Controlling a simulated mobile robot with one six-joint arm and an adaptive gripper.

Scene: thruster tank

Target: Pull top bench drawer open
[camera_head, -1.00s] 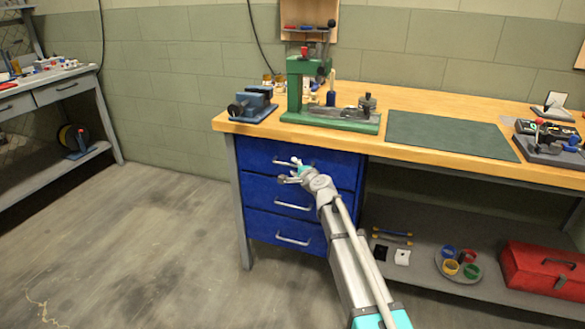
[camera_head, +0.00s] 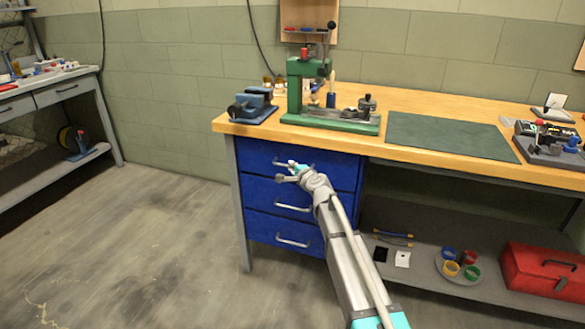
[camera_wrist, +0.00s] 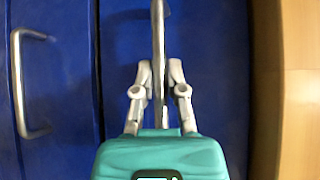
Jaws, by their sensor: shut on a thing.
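The blue top drawer (camera_head: 340,165) is under the left end of the wooden bench top. In the head view I cannot tell whether its front stands out from the drawers below. My gripper (camera_head: 291,171) is at this drawer's handle (camera_head: 277,162). In the wrist view the handle (camera_wrist: 158,20) is a grey bar running between the two fingers, and my gripper (camera_wrist: 158,75) is shut on it. The blue drawer front (camera_wrist: 220,70) lies behind the fingers. My gripper and arm hide part of the handle and drawer front.
Two more blue drawers with handles sit below, the middle one (camera_head: 262,193) and the bottom one (camera_head: 270,228). The bench top (camera_head: 420,103) carries a green press (camera_head: 294,95) and blue vise (camera_head: 252,105). A red toolbox (camera_head: 545,270) is on the lower shelf. Left floor is clear.

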